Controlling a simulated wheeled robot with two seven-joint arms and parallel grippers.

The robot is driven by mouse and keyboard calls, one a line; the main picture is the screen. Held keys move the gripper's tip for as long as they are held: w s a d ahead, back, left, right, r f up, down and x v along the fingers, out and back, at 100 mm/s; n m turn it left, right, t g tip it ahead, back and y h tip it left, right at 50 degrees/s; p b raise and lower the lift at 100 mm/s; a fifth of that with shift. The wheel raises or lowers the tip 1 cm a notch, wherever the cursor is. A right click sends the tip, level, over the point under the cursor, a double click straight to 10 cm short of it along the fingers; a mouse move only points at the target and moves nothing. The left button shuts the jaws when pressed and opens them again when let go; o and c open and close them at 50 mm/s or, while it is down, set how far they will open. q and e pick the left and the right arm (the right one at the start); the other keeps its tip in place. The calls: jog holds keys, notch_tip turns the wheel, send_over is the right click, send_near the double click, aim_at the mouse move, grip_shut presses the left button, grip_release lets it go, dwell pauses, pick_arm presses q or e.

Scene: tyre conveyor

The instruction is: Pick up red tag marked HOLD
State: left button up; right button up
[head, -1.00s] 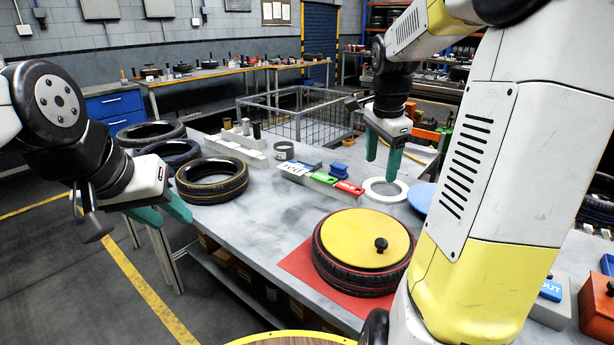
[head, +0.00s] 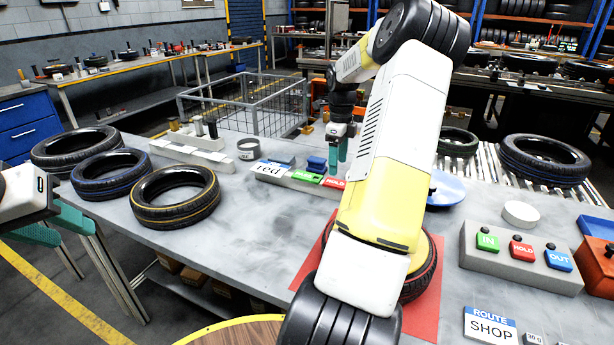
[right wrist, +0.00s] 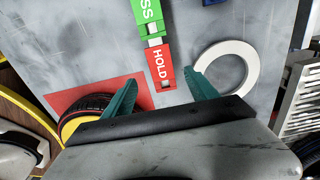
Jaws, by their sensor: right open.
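The red tag marked HOLD (right wrist: 160,68) lies at the end of a row of tags, beside the green tag (right wrist: 149,18), in the right wrist view. In the head view the red tag (head: 334,182) shows at the right end of the grey tag holder (head: 290,181). My right gripper (right wrist: 163,86) is open and empty, with the red tag between its two teal fingers in the picture; I cannot tell the height gap. In the head view my right gripper (head: 338,160) hangs just over the tag. My left gripper (head: 60,228) is at the left edge, its teal fingers apart, holding nothing visible.
A white ring (right wrist: 226,70) lies right of the tag. A tyre (right wrist: 82,115) stands on a red mat (right wrist: 60,98) to the left. A button box (head: 520,262) is at the right. Several tyres (head: 176,196) lie at the left. A wire cage (head: 250,105) stands behind the table.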

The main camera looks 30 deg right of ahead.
aim_at(339, 183)
jog(key=f, duration=0.6)
jog(key=shift+s+d+f, duration=0.1)
jog(key=shift+d, duration=0.15)
jog(key=c, duration=1.4)
